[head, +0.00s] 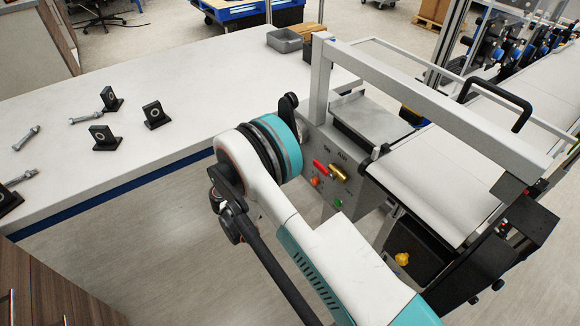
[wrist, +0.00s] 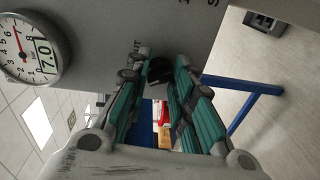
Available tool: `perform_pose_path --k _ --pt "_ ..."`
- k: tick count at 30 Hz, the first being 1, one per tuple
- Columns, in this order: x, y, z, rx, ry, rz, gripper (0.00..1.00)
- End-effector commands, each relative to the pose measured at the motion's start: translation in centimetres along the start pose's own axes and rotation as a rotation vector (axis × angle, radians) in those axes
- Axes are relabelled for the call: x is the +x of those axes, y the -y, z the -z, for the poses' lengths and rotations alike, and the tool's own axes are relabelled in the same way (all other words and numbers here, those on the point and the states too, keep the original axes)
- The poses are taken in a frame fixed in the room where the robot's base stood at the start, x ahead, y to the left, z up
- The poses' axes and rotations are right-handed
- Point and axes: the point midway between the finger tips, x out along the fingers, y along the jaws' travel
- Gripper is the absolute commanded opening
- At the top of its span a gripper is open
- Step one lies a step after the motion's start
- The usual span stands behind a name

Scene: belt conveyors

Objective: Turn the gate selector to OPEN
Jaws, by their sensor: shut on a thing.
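In the wrist view, my gripper (wrist: 160,78) has its teal-padded fingers closed on a small black knob (wrist: 159,69). The knob sits on a grey panel (wrist: 110,28) and appears to be the gate selector. The fingers cover its sides, so its pointer and setting cannot be read. Part of a dark label shows beside the fingers, too little to read as OPEN. In the head view, my arm and wrist hide the gripper and the knob.
A round gauge (wrist: 30,50) stands close left of the fingers. In the head view, a grey control box (head: 345,190) carries a red lever (head: 320,168) and brass valve (head: 338,173). A grey frame (head: 430,95) spans the conveyor (head: 430,185). A white table (head: 190,85) holds black blocks.

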Motion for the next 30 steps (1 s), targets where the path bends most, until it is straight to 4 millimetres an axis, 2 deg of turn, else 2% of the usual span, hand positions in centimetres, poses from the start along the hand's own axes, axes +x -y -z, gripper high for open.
perform_pose_path --k 5,6,8,20,23,30 --pt "0.0 0.0 0.0 0.0 -0.001 0.001 0.0" --pt "0.0 0.0 0.0 0.001 -0.001 0.001 0.31" --pt "0.0 0.0 0.0 0.001 -0.001 0.001 0.43" --pt "-0.4 0.0 0.0 0.001 -0.001 0.0 0.43" --pt "-1.5 0.0 0.1 0.001 -0.003 0.0 0.43" --pt "-6.2 0.0 0.1 0.001 -0.005 0.001 0.43"
